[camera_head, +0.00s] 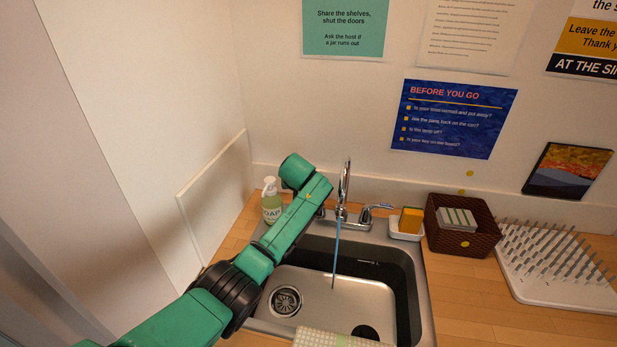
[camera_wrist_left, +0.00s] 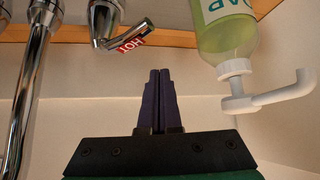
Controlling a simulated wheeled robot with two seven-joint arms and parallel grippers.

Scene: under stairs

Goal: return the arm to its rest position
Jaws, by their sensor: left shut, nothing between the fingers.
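My green left arm (camera_head: 285,225) reaches in from the left over the sink's left side, its end raised near the back wall. The left gripper (camera_wrist_left: 159,75) shows in the left wrist view, its two dark fingers shut together with nothing between them. In the head view the fingers are hidden behind the arm. In the wrist view they are apart from a chrome handle marked HOT (camera_wrist_left: 125,38) and from a soap bottle (camera_wrist_left: 225,35). The bottle also shows in the head view (camera_head: 271,204), left of my arm. My right gripper is not in view.
A thin stream (camera_head: 336,255) runs from the chrome faucet (camera_head: 345,185) into the sink (camera_head: 318,303). A sponge (camera_head: 411,219) on a dish, a brown basket (camera_head: 474,243) and a white drying rack (camera_head: 560,287) stand right of it. A checked cloth (camera_head: 335,338) lies at the sink's front.

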